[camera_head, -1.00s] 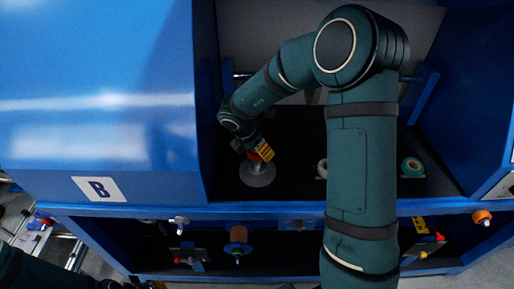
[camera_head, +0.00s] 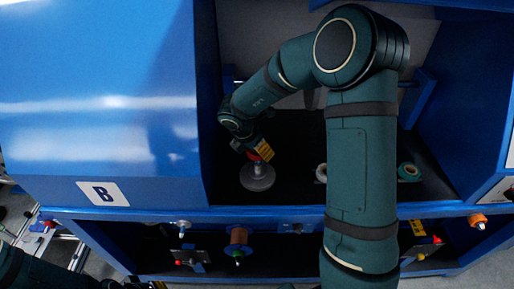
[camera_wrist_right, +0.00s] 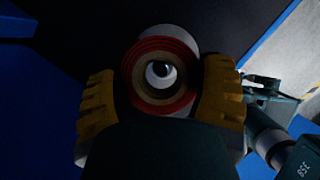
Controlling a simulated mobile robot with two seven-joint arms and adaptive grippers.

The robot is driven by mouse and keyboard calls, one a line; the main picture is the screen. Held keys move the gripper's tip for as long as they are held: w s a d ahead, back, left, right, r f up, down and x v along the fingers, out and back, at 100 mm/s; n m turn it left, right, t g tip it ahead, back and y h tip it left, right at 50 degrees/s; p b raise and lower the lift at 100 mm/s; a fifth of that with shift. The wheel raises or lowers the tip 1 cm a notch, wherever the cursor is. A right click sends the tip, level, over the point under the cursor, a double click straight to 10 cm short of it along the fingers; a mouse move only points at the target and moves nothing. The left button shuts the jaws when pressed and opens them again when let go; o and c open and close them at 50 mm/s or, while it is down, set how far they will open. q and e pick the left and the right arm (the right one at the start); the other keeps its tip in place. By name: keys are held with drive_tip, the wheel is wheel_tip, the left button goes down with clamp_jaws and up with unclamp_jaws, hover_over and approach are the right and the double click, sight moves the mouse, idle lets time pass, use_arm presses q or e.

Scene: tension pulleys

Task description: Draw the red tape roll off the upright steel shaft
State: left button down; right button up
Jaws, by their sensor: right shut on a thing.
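The red tape roll (camera_head: 254,156) is at the left of the dark bay in the head view, just above a pale grey round disc (camera_head: 257,177). My right gripper (camera_head: 262,152) has its yellow fingers shut on the roll. In the right wrist view, the fingers of the right gripper (camera_wrist_right: 160,85) press both sides of the red and brown roll (camera_wrist_right: 160,44). The pale round end of the steel shaft (camera_wrist_right: 164,70) shows inside its core. How far the roll sits along the shaft is unclear. My left arm shows only at the lower left edge; its jaw state is unclear.
A green tape roll (camera_head: 409,172) and a pale roll (camera_head: 321,172) stand further right in the bay. Blue walls (camera_head: 205,100) flank it. A lower shelf holds a brownish spool (camera_head: 238,240) and small fittings. My right forearm hides part of the bay.

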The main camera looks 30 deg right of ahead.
idle(0.3)
drive_tip(key=shift+r+p, duration=1.95)
drive_tip(key=shift+r, duration=0.15)
